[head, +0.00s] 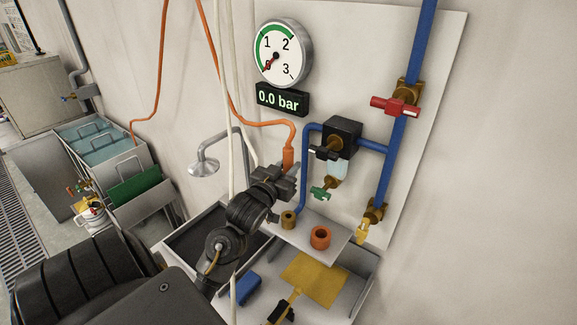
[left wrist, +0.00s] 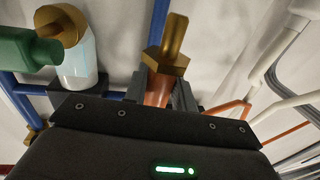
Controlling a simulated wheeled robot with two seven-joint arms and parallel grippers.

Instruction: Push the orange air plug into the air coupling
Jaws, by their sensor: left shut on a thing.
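The orange air plug (head: 288,158) is in my left gripper (head: 284,180), with an orange hose leading up from it. In the left wrist view the plug's orange body (left wrist: 157,92) sits between the fingers of the left gripper (left wrist: 160,97), and its brass hex and tip (left wrist: 167,60) stick out. A short brass socket (head: 288,219), which looks like the air coupling, stands by the lower end of a blue pipe, below the gripper. The plug is apart from it. My right gripper is not in view.
A gauge (head: 283,54) and a display (head: 282,99) reading 0.0 bar hang on the wall panel. Blue pipes with a red-handled valve (head: 396,106) and a yellow-handled valve (head: 363,231) are at right. An orange ring (head: 320,237) stands on the grey shelf (head: 338,256).

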